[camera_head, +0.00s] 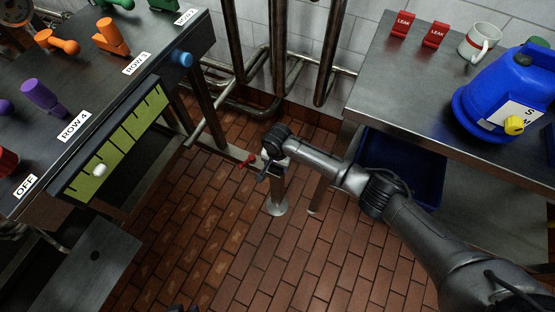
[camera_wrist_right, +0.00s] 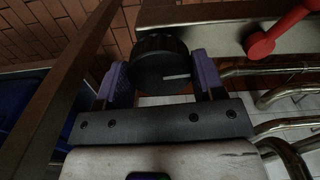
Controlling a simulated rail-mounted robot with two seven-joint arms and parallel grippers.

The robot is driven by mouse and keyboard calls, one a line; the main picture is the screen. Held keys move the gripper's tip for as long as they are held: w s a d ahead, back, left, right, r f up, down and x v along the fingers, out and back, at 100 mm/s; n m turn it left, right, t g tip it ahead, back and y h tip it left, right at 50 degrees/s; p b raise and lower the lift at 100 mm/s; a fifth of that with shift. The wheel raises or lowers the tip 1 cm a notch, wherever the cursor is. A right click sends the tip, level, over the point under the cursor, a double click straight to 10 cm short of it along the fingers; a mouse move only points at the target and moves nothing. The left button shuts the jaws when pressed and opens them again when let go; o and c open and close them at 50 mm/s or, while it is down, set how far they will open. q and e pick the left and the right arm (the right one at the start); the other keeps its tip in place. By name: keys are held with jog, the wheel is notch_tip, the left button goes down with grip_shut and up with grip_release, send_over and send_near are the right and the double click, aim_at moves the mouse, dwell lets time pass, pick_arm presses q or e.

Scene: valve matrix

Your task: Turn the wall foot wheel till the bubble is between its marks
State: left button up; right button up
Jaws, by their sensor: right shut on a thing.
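The level vial (camera_head: 128,132) is a yellow-green strip with black cross lines on the front edge of the valve bench. Its pale bubble (camera_head: 100,170) sits near the lower left end, well off the middle. My right gripper (camera_head: 264,168) is low beside a bench leg. In the right wrist view a black ribbed wheel (camera_wrist_right: 160,62) with a white line on its face sits between the purple finger pads of my right gripper (camera_wrist_right: 160,80), which is shut on it. In the head view the wheel is too small and covered to make out clearly.
A red handle shows close to the gripper in the head view (camera_head: 248,160) and the right wrist view (camera_wrist_right: 262,44). Pipes (camera_head: 270,75) run along the wall. A blue bin (camera_head: 405,165) stands under the right table (camera_head: 400,85). The brick floor (camera_head: 215,235) in front is clear.

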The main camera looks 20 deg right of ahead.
jog(key=n+p, duration=0.1)
jog(key=p, duration=0.1)
jog(key=n+p, duration=0.1)
jog(key=p, duration=0.2)
jog(key=shift+a+r+p, duration=0.1)
jog(key=shift+r+p, duration=0.2)
jog(key=shift+f+n+p, duration=0.1)
jog(key=shift+n+p, duration=0.6)
jog(key=shift+n, duration=0.3)
jog(key=shift+f+n, duration=0.15)
jog(key=shift+n, duration=0.65)
jog(key=n+p, duration=0.1)
jog(key=n, duration=0.3)
jog(key=shift+n, duration=2.6)
jog(key=shift+f, duration=0.1)
jog(key=o, duration=0.9)
